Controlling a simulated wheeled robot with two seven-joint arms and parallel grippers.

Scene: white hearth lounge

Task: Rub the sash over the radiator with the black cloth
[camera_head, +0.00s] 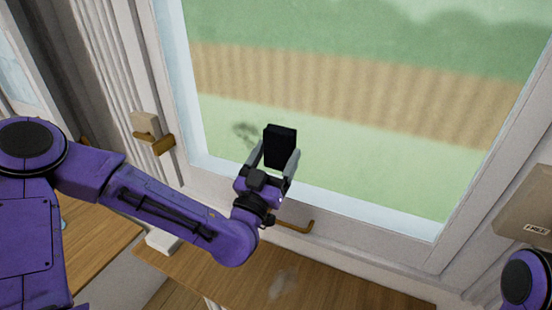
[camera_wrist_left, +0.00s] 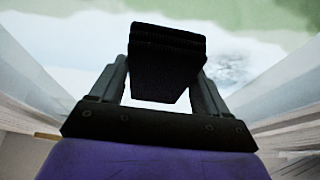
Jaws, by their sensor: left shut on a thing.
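My left gripper (camera_head: 274,163) is shut on the black cloth (camera_head: 281,142), a thick dark block between its grey fingers. The cloth also shows in the left wrist view (camera_wrist_left: 167,62), standing out beyond the fingertips. The window sash (camera_head: 215,184) has a white frame around a large pane. A dark grey smudge (camera_head: 244,132) is on the pane just left of the cloth in the head view. It shows right of the cloth in the wrist view (camera_wrist_left: 229,67). Whether the cloth touches the glass I cannot tell. I cannot make out the radiator. My right gripper is out of view.
A brass handle (camera_head: 296,226) sits on the sash's bottom rail. A wooden ledge (camera_head: 345,287) with a pale smudge (camera_head: 284,284) runs below. A beige block and brass catch (camera_head: 155,143) are at the left frame. A labelled tan box (camera_head: 527,215) is at right.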

